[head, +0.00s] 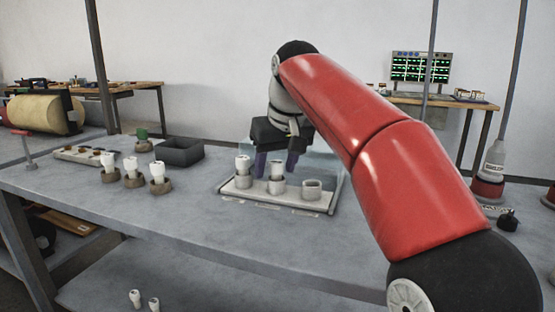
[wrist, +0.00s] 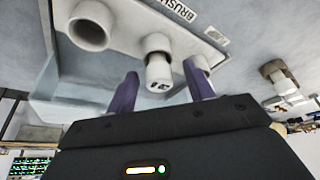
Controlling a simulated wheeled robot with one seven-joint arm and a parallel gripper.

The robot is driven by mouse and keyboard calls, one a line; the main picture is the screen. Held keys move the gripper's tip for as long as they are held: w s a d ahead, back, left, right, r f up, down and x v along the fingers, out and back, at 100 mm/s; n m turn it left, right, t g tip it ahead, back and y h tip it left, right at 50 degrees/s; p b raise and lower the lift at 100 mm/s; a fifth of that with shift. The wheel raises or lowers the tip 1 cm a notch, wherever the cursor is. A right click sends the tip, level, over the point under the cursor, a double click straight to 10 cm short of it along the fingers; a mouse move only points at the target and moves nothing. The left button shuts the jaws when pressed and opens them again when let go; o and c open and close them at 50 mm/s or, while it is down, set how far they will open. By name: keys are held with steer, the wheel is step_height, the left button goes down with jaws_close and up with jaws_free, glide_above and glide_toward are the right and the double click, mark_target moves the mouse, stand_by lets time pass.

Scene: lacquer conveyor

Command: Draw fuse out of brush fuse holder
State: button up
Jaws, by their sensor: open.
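A white plate (head: 236,193) bears a row of three pale holders. The middle holder (head: 277,187) has a white fuse (head: 276,169) upright in it. In the wrist view this fuse (wrist: 158,76) shows dark marks on its end. My gripper (head: 276,174) is open, its purple fingers pointing down on either side of the middle fuse. In the wrist view my gripper (wrist: 160,74) has a gap on both sides of the fuse.
The left holder (head: 243,181) also has a fuse; the right holder (head: 312,190) is empty. A clear panel (head: 322,166) stands behind the row. Three fuses in brown holders (head: 134,179) and a dark tray (head: 180,152) stand left. The table's front is clear.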

mark_target(276, 162)
jaws_close()
steer(key=shift+r+p, duration=1.55)
steer(key=shift+p, duration=0.05)
steer(key=shift+r, duration=1.4)
steer(key=shift+r, duration=1.5)
